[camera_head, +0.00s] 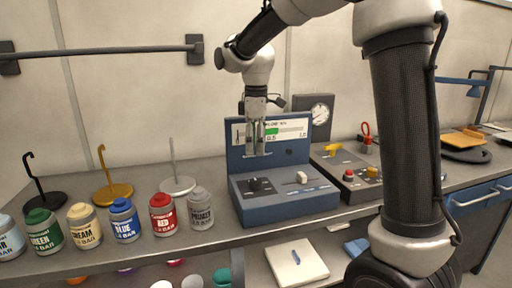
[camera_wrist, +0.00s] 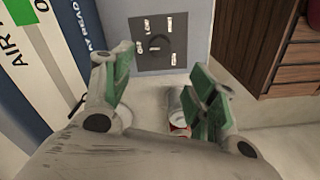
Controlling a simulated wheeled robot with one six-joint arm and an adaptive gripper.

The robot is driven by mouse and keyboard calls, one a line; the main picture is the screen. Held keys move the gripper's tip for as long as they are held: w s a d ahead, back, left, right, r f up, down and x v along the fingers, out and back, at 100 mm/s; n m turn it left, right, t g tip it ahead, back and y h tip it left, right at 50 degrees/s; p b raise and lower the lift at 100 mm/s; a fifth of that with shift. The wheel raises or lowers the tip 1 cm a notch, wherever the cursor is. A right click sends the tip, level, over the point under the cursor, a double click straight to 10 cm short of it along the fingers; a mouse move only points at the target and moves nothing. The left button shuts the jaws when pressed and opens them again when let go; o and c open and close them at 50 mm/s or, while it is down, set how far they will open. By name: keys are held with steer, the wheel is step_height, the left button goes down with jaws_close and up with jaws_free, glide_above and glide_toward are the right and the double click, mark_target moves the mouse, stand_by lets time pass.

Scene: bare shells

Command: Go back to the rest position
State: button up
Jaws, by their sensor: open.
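My gripper (camera_head: 257,150) hangs pointing down in front of the upright display panel of the blue console (camera_head: 285,208), above its sloped deck. Its fingers are apart with nothing between them. In the wrist view the gripper (camera_wrist: 160,95) shows two spread fingers with green pads. Beyond them are a dark control plate (camera_wrist: 158,42) and a red-and-white can (camera_wrist: 179,128), partly hidden by the right finger. My arm comes down from the upper right in the head view.
Several labelled paint jars (camera_head: 123,220) stand in a row left of the console, with stands (camera_head: 112,187) behind them. A grey control box (camera_head: 352,176) with yellow and red parts is on the right. A wall bar (camera_head: 105,51) runs at upper left. A lower shelf holds a white pad (camera_head: 296,263).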

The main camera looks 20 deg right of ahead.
steer(key=s+d+m+t, duration=0.1)
steer(key=s+d+m, duration=0.3)
steer(key=s, duration=0.5)
steer(key=s+d+r+m+t, duration=0.1)
steer(key=s+d+m+t, duration=0.1)
steer(key=s+d+m, duration=0.3)
steer(key=s+d+m+t, duration=0.1)
steer(key=s+d+m, duration=0.3)
steer(key=s, duration=0.8)
steer(key=shift+s+d+r+m, duration=0.3)
steer(key=shift+d+r, duration=0.1)
steer(key=shift+d, duration=0.5)
